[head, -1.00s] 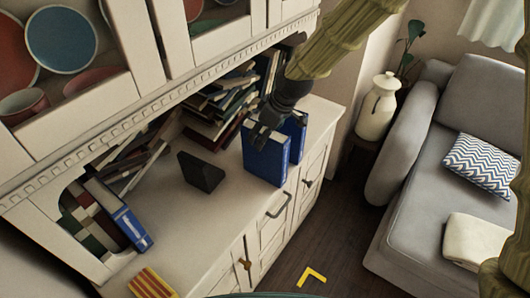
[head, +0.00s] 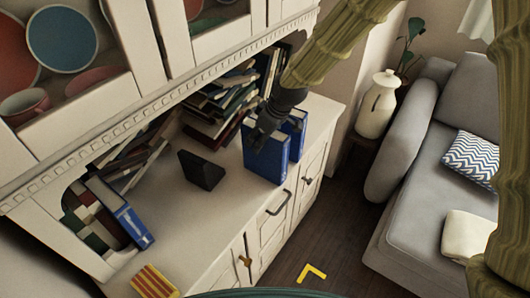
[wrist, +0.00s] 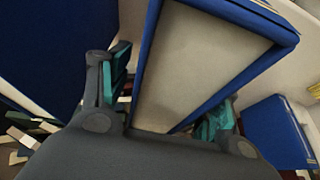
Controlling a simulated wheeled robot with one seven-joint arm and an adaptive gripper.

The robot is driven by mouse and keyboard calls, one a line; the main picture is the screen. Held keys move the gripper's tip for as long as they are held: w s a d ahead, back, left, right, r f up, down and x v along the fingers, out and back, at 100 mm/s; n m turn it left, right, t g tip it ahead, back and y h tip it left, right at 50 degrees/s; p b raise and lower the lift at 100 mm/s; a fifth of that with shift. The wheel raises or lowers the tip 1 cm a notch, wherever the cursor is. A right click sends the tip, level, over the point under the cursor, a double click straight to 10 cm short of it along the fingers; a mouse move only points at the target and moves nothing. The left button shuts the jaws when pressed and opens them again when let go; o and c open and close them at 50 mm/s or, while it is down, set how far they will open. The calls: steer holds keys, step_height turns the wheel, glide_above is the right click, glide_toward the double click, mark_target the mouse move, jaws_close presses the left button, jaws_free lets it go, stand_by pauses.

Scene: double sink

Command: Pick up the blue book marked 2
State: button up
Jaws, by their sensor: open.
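A blue book (head: 265,158) stands upright near the front edge of the cabinet top. A second blue book (head: 297,128) stands just behind it to the right. A third blue book (head: 128,223) leans at the left end. I cannot read a number 2 on any of them. My gripper (head: 262,138) is at the top of the front book, its fingers partly hidden. In the wrist view my gripper (wrist: 168,97) is open, with teal pads on either side of a blue book (wrist: 225,95) whose pale page edges face me. Other blue covers show at left and right there.
A dark block (head: 201,170) stands left of the front book. Several books (head: 225,105) lean and pile behind it. A striped red and yellow item (head: 155,281) lies at the near left. The upper cabinet (head: 200,55) overhangs the back. The middle front of the top is clear.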

steer(key=shift+f, duration=0.1)
stand_by(0.3)
jaws_close()
